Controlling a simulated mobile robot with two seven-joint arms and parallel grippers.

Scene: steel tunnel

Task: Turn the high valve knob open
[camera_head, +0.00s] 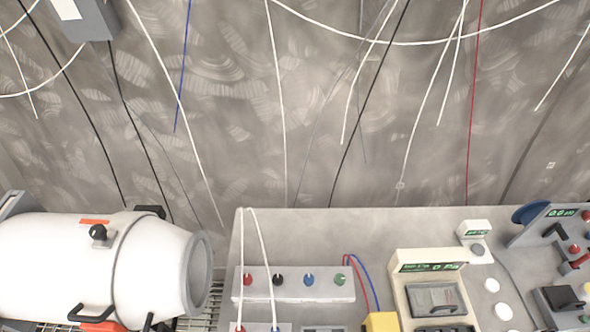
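Neither of my grippers shows in the head view. I cannot tell for sure which part is the high valve knob. A small black knob (98,232) sits on top of a large white cylinder (60,265) at the lower left, just below an orange label. A pale panel (325,290) on the bench carries a row of small round knobs: a red one (248,279), a black one (278,279), a blue one (309,279) and a green one (340,279). Nothing touches any of these knobs.
A grey bench (370,225) fills the lower right. On it stand a beige device with a display (430,267), a yellow block (382,321) and a control box (560,225) at the far right. Loose cables hang before the steel wall (330,110). A grey box (85,18) is at the upper left.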

